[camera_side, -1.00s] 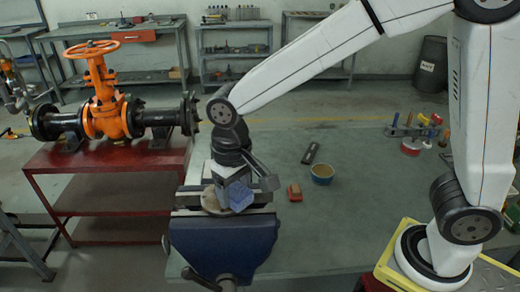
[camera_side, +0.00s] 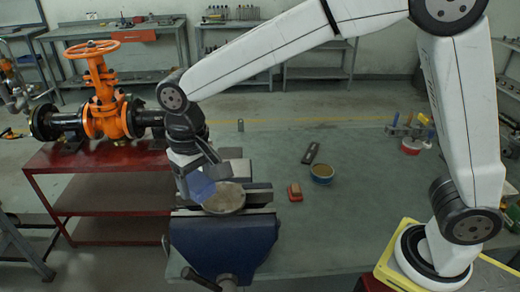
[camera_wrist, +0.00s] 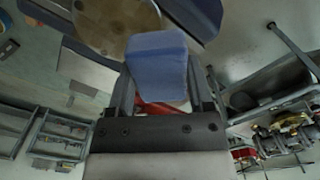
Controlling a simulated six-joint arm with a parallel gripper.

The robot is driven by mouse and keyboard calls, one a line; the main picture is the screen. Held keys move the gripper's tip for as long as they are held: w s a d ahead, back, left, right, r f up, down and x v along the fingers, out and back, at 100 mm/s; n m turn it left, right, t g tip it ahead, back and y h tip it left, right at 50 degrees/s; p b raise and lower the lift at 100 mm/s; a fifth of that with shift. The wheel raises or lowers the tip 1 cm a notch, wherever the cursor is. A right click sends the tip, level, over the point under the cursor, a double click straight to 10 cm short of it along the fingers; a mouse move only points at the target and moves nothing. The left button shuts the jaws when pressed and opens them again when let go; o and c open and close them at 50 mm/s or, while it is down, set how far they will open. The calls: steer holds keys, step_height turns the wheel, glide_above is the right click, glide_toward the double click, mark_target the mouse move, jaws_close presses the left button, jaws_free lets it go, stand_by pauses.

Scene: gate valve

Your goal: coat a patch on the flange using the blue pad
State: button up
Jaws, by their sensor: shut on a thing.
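My gripper (camera_side: 193,176) is shut on the blue pad (camera_side: 202,187). In the wrist view the pad (camera_wrist: 157,68) sits between the two fingers (camera_wrist: 160,92). The flange (camera_side: 226,199) is a round, tan-grey disc held at the top of the blue vise (camera_side: 222,245). The pad is at the left edge of the flange in the side view; whether they touch I cannot tell. In the wrist view the flange (camera_wrist: 112,22) lies just beyond the pad, with a small dark spot on its face.
A blue tin with tan contents (camera_side: 322,173) stands on the bench (camera_side: 350,225), with a red-brown block (camera_side: 295,192) and a dark flat tool (camera_side: 311,153) nearby. The orange gate valve (camera_side: 103,115) stands on a red table (camera_side: 95,170) at the left.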

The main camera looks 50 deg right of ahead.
steer(key=shift+r, duration=2.7)
